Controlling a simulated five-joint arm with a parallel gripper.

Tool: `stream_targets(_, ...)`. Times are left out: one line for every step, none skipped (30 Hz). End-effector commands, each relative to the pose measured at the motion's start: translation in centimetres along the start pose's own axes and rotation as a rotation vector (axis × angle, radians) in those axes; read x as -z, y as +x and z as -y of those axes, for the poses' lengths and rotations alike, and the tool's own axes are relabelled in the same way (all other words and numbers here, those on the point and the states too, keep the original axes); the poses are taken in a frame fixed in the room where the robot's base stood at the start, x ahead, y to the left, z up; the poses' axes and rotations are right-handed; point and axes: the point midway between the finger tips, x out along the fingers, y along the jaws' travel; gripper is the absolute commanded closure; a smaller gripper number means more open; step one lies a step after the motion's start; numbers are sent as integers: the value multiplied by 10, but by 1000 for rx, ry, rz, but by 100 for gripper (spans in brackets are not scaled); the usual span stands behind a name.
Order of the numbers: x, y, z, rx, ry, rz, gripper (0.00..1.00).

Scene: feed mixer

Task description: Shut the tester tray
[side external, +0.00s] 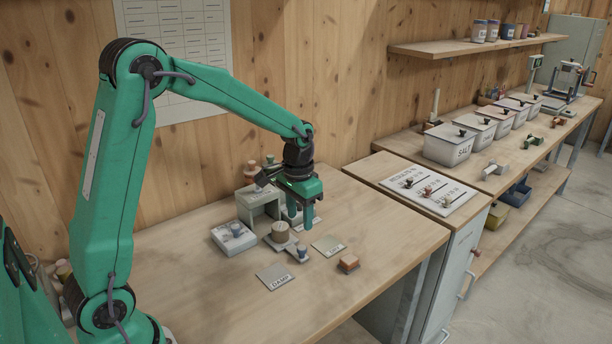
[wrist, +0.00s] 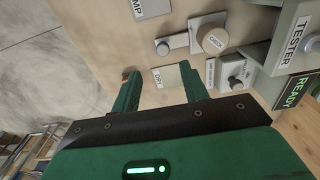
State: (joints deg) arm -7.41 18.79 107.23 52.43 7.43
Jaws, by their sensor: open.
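The tester (side external: 262,203) is a grey arch-shaped housing at the back of the table; the wrist view shows its TESTER label and a READY display (wrist: 296,90). Its tray (wrist: 184,41) is drawn out toward the table's front. A round block (side external: 281,231) marked CHECK in the wrist view (wrist: 213,38) sits on the tray. A grey knob (side external: 302,249) stands at the tray's outer end and also shows in the wrist view (wrist: 162,47). My open, empty gripper (side external: 300,221) hangs above the table, right of the tray, its fingers (wrist: 160,74) apart from it.
A white box with a knob (side external: 233,237) stands left of the tray. Another knobbed unit (wrist: 235,72) is beside the tester. A DAMP card (side external: 275,276), a DRY card (side external: 328,245) and an orange block (side external: 348,263) lie nearby. The table's front right is clear.

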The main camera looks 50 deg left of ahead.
Motion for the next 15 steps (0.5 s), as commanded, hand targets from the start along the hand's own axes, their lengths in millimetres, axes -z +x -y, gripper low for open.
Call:
stream_targets(3, 7, 2, -1, -1, 11, 56)
stream_targets(5, 9, 3, -2, -1, 15, 56)
stream_targets(6, 12, 4, -3, -1, 20, 56)
stream_targets(7, 14, 4, -3, -1, 23, 56)
stream_targets(7, 16, 4, -3, -1, 25, 56)
stream_targets(8, 17, 5, -3, -1, 26, 56)
stream_targets(8, 17, 5, -3, -1, 27, 56)
stream_targets(9, 18, 5, -4, -1, 27, 56)
stream_targets(9, 18, 5, -4, -1, 27, 56)
stream_targets(9, 18, 5, -4, -1, 27, 56)
stream_targets(9, 18, 5, -4, -1, 27, 56)
stream_targets(9, 18, 5, -4, -1, 27, 56)
stream_targets(9, 18, 5, -4, -1, 27, 56)
stream_targets(9, 19, 5, -4, -1, 27, 56)
stream_targets(9, 20, 5, -4, -1, 28, 56)
